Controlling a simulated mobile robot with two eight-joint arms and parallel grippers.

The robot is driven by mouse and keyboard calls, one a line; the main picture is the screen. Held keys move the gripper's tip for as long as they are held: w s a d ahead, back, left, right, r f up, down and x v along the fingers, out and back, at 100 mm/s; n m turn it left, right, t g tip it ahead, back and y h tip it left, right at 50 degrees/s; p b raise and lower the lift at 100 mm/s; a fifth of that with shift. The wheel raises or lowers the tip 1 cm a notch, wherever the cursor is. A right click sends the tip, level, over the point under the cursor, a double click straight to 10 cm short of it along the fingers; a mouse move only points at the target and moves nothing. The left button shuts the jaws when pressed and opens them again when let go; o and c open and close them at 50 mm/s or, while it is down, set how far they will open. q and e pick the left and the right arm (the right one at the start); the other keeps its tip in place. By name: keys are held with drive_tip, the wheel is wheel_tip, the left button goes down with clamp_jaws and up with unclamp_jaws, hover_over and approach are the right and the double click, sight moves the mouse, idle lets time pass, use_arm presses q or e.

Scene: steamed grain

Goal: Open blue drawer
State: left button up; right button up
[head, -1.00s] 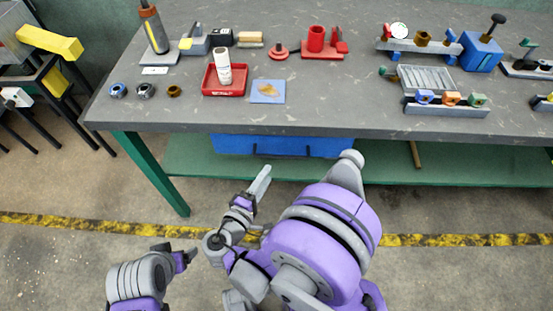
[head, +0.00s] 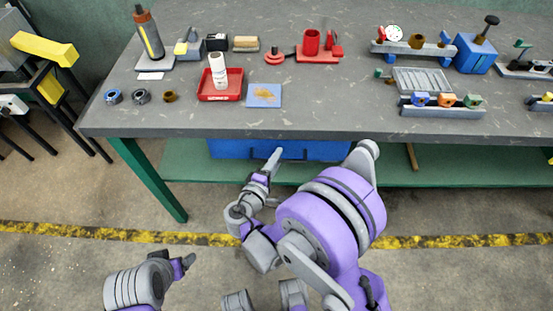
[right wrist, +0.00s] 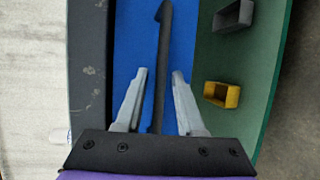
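The blue drawer (head: 225,149) sits under the front edge of the workbench. In the right wrist view its blue front (right wrist: 133,40) fills the middle, with a long dark bar handle (right wrist: 165,45) on it. My right gripper (right wrist: 160,73) is open, one finger on each side of the handle, with visible gaps to it. In the head view my right gripper (head: 273,160) is at the drawer front, and my arm hides part of the drawer and handle. My left gripper (head: 186,264) is low at the left, away from the bench; its fingers are too small to judge.
The grey workbench top (head: 340,108) overhangs the drawer. A green lower shelf (head: 450,173) runs beneath it. In the right wrist view a yellow box (right wrist: 222,95) and a grey box (right wrist: 233,16) are beside the drawer. A red tray (head: 205,97) stands on the bench.

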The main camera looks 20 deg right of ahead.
clamp_jaws()
idle(1.2)
